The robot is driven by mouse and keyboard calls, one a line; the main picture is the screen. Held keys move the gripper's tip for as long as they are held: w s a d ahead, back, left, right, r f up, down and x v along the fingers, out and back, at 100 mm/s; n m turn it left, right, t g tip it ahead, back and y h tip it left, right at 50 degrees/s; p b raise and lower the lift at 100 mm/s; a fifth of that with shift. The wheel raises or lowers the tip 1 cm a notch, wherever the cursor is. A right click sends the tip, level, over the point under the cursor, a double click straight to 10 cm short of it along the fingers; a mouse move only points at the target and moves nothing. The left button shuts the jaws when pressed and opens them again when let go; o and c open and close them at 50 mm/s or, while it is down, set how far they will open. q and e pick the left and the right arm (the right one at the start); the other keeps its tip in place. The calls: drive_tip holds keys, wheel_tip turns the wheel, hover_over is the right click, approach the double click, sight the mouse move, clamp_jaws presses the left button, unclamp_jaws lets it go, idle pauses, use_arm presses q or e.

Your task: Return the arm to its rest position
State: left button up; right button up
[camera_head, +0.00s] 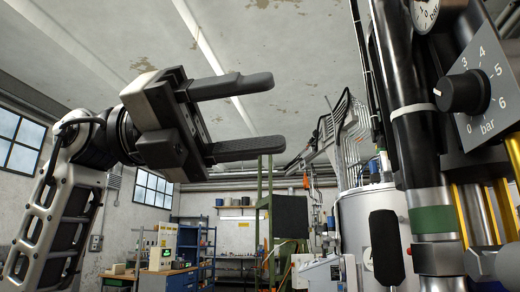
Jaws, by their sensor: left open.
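My left arm comes in from the left and is raised high. Its gripper (262,114) points right, with its two dark fingers spread apart and nothing between them. It shows against the ceiling and the far wall, apart from the equipment on the right. My right gripper cannot be made out in this view.
Close on the right stand machine pipes with a green band (434,220) and a panel with a black pressure knob (463,93). A pale cylindrical vessel (368,222) stands behind them. A green frame (265,215), a blue workbench (168,279) and shelves are farther back.

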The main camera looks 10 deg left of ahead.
use_arm(q)
drive_tip(key=w+a+f+n+t+y, duration=0.2)
drive_tip(key=w+f+n+t, duration=0.45)
drive_tip(key=f+n, duration=0.55)
drive_tip(key=w+a+f+n+t+y, duration=0.1)
drive_tip(key=w+f+n+t+y, duration=0.1)
drive_tip(key=w+f+n+t, duration=0.75)
drive_tip(key=w+a+f+n+t+y, duration=0.25)
drive_tip(key=f+n+t, duration=0.35)
drive_tip(key=f+n, duration=0.85)
drive_tip(key=s+a+f+n+g+y, duration=0.1)
drive_tip(key=s+f+n+g+y, duration=0.15)
drive_tip(key=f, duration=0.75)
drive_tip(key=s+f+n+g+y, duration=0.15)
drive_tip(key=f+n+y, duration=0.25)
drive_tip(key=f, duration=0.6)
drive_tip(key=s+f+n+g+y, duration=0.2)
drive_tip(key=s+f+g, duration=0.5)
drive_tip(key=s+f, duration=0.9)
drive_tip(key=shift+s+d+f+n+g, duration=0.3)
drive_tip(key=shift+f+n+g, duration=0.1)
drive_tip(key=shift+f, duration=0.5)
drive_tip(key=shift+w, duration=0.1)
